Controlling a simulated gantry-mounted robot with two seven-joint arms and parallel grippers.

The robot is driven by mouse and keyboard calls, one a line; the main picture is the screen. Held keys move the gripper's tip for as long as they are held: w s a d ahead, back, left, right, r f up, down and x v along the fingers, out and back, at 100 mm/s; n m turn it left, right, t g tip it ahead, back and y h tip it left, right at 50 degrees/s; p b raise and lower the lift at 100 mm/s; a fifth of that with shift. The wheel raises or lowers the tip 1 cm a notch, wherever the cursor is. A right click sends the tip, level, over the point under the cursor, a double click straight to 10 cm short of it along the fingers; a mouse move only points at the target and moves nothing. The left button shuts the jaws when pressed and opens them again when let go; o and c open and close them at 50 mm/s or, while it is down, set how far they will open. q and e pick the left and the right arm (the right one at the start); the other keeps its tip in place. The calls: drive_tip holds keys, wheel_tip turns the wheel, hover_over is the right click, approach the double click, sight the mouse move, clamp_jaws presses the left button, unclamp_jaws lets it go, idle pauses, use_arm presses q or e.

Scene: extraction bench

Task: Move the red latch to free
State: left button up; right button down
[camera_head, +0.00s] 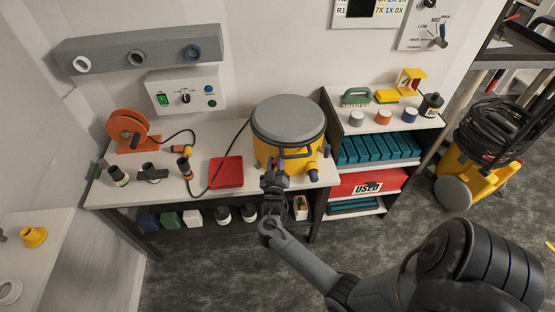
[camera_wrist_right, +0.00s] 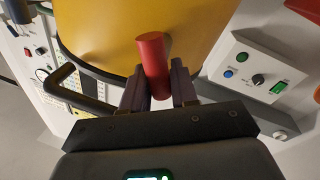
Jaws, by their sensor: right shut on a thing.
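The red latch (camera_wrist_right: 153,55) is a short red cylinder standing out in front of the yellow drum in the right wrist view. My right gripper (camera_wrist_right: 158,82) has one finger on each side of it and is shut on it. In the head view my right gripper (camera_head: 273,172) is at the front left side of the yellow drum (camera_head: 263,148), which has a grey lid (camera_head: 287,120); there the gripper hides most or all of the latch. My left gripper is not in view.
A red tray (camera_head: 226,173) lies left of the drum. A dark handle (camera_head: 297,152) and a yellow outlet (camera_head: 312,170) are on the drum's front. A shelf unit (camera_head: 327,120) stands close on the right. A control box (camera_head: 186,90) is on the wall.

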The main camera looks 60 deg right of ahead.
drive_tip(key=n, duration=0.1)
drive_tip(key=n+p, duration=0.1)
drive_tip(key=n, duration=0.1)
drive_tip(key=n+t, duration=0.1)
drive_tip(key=n, duration=0.1)
drive_tip(key=shift+w+a+f+p, duration=0.25)
drive_tip(key=shift+w+f+p, duration=0.05)
drive_tip(key=shift+w, duration=0.05)
drive_tip(key=n, duration=0.2)
drive_tip(key=n+t, duration=0.1)
drive_tip(key=shift+w+f+p, duration=0.15)
drive_tip(key=shift+f+p, duration=0.1)
drive_tip(key=shift+p, duration=0.1)
drive_tip(key=n, duration=0.2)
drive_tip(key=f+n+t+p, duration=0.1)
drive_tip(key=n, duration=0.1)
drive_tip(key=shift+a+n+y, duration=0.15)
drive_tip(key=shift+n+y, duration=0.15)
drive_tip(key=shift+n, duration=0.1)
drive_tip(key=shift+f+n, duration=0.15)
drive_tip(key=shift+n, duration=0.65)
drive_tip(key=shift+t+y, duration=0.3)
drive_tip(key=shift+t, duration=0.1)
drive_tip(key=c, duration=1)
unclamp_jaws()
drive_tip(key=shift+w, duration=0.1)
drive_tip(key=shift+a, duration=0.1)
